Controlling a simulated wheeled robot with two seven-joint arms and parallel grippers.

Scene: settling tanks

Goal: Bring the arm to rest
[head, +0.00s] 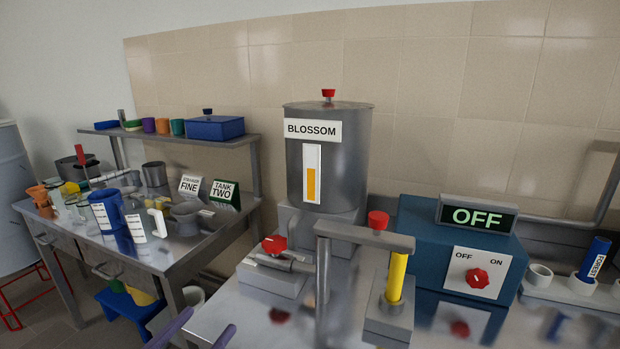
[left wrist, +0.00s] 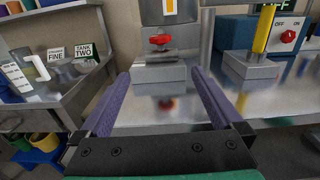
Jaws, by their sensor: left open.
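My left gripper (left wrist: 160,88) shows in the left wrist view with its two purple fingers spread wide and nothing between them. In the head view only the purple fingertips of the left gripper (head: 202,335) show, at the bottom edge in front of the steel bench. In the left wrist view, a red valve handle (left wrist: 160,40) on a grey block lies beyond the fingertips, apart from them. The same red valve handle (head: 274,244) shows in the head view below the tank. My right gripper is in neither view.
A blue box (head: 420,240) carries an OFF sign (head: 478,217) and a red knob (head: 477,278). A yellow tube (head: 396,277) stands under an arm. A side table (head: 165,262) holds jugs and cups.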

